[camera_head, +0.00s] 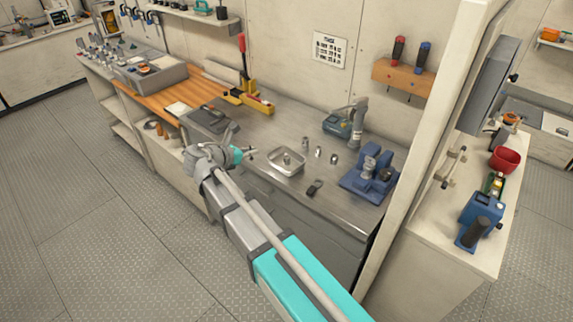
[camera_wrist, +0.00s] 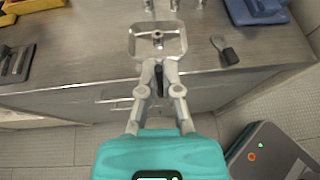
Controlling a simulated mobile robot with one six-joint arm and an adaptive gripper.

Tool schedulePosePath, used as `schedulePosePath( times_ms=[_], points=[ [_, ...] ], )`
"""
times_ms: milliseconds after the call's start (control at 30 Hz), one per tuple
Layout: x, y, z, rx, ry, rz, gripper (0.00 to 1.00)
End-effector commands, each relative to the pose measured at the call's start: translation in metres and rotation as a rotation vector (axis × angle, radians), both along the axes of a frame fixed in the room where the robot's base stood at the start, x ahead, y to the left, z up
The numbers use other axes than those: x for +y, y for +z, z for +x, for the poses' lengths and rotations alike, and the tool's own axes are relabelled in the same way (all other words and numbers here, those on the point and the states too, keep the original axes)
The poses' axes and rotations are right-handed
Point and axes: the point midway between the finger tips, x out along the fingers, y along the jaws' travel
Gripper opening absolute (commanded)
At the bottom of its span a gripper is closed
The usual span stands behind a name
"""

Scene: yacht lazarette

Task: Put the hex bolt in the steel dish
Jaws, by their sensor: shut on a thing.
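The steel dish (camera_head: 272,168) is a shallow, square silver tray on the metal bench. It also shows in the wrist view (camera_wrist: 135,45). A small silver upright piece (camera_wrist: 157,38) stands inside it. My gripper (camera_head: 250,153) is just left of the dish in the head view. In the wrist view my gripper (camera_wrist: 158,68) is at the dish's near edge, its fingers close together. A slim dark piece (camera_wrist: 159,80) shows between them; it appears to be the hex bolt, but its head and thread are not clear.
Several small metal cylinders (camera_head: 318,152) stand right of and behind the dish. A dark flat tool (camera_head: 315,187) lies near the bench's front edge. A blue vise (camera_head: 370,172) is at right, and a dark tray (camera_head: 208,119) is at left.

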Motion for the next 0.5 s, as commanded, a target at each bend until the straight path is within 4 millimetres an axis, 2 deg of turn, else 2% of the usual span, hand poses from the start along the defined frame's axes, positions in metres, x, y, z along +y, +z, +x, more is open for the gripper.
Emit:
schedulePosePath(
  times_ms=[333, 500],
  points=[
    [-0.0002, -0.0005, 0.0008, 0.0, -0.001, 0.0, 0.0],
    [-0.0043, -0.006, 0.0097, 0.0, -0.003, 0.0, 0.0]
  ],
)
